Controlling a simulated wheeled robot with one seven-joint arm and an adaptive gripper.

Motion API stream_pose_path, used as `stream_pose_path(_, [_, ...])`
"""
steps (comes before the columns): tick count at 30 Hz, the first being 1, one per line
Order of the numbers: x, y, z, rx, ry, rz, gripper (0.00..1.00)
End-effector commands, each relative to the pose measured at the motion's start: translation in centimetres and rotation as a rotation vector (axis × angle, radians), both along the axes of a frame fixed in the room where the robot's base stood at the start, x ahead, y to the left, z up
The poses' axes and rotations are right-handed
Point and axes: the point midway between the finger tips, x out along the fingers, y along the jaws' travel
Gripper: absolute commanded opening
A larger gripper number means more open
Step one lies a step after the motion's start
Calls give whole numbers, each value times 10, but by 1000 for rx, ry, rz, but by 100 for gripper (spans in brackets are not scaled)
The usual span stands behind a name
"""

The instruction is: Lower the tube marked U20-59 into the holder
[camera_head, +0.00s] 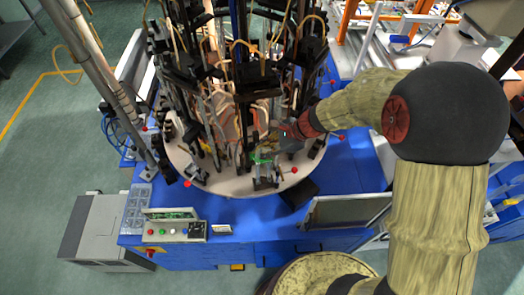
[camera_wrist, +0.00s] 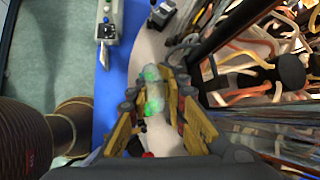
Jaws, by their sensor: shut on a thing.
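My gripper (camera_wrist: 157,92) is shut on a clear glass tube (camera_wrist: 153,78) with green in it; the tube stands between the two yellow fingers. In the head view my gripper (camera_head: 275,142) reaches in from the right over the round pale table. The green of the tube (camera_head: 262,159) shows just above a small dark holder (camera_head: 265,183) at the table's front edge. The tube appears to be over or at this holder; I cannot tell whether its lower end is inside. The marking U20-59 is not readable.
A ring of dark burner stations with hoses (camera_head: 262,78) fills the middle of the round table (camera_head: 215,180), close beside my gripper. Red knobs (camera_head: 294,170) stick out near the rim. A control box (camera_head: 176,230) sits on the blue machine top (camera_head: 250,210) in front.

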Motion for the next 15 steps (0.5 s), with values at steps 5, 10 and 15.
stream_pose_path(5, [0,0,-3,0,0,0,0])
stream_pose_path(10, [0,0,-5,0,0,0,0])
stream_pose_path(15, [0,0,-5,0,0,0,0])
